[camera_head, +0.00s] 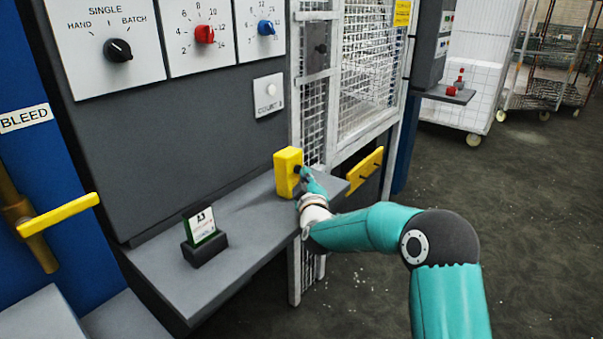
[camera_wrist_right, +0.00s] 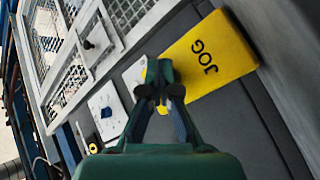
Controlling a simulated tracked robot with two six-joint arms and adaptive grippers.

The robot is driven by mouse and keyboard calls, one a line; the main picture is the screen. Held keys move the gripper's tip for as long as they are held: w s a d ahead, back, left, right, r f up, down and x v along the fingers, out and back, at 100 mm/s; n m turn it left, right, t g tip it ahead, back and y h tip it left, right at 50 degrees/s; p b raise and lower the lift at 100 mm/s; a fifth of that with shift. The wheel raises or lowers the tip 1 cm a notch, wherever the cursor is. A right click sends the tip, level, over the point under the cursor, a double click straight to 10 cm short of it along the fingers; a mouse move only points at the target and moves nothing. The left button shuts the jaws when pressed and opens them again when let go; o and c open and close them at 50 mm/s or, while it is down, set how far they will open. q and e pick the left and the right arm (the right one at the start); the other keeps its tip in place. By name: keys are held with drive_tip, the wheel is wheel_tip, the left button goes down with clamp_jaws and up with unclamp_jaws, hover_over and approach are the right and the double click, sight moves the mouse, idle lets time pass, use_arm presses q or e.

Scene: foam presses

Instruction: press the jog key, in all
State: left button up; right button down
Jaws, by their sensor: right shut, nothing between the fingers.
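The yellow jog box (camera_head: 286,174) stands on the right end of a grey shelf. It also shows in the right wrist view (camera_wrist_right: 222,58), with JOG in black letters on it. My right gripper (camera_head: 301,172) is at the right side of this box; its fingers are shut and empty. In the right wrist view the closed fingertips (camera_wrist_right: 160,70) overlap the box's left edge in the picture. The key itself is hidden or too small to make out, and I cannot tell whether the fingertips touch it. My left gripper is out of view.
A small card holder (camera_head: 204,249) stands on the grey shelf (camera_head: 235,225). Above it is a panel with black (camera_head: 118,50), red (camera_head: 204,34) and blue (camera_head: 266,27) knobs and a COUNT button (camera_head: 271,89). A white mesh guard (camera_head: 370,70) rises behind the box. A yellow lever (camera_head: 58,214) sticks out left.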

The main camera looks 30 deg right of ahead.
drive_tip(key=shift+s, duration=0.1)
idle(0.3)
drive_tip(key=shift+s+d+b, duration=0.3)
drive_tip(key=shift+s+b, duration=0.35)
drive_tip(key=shift+s, duration=0.15)
drive_tip(key=shift+s+d+f+b, duration=0.1)
drive_tip(key=shift+s+d+b, duration=0.2)
drive_tip(key=shift+s+b, duration=0.25)
drive_tip(key=s+b, duration=0.1)
drive_tip(key=s+d, duration=0.1)
drive_tip(key=s, duration=0.1)
drive_tip(key=shift+s+d+b, duration=0.2)
drive_tip(key=shift+s+b, duration=0.1)
drive_tip(key=shift+b, duration=0.05)
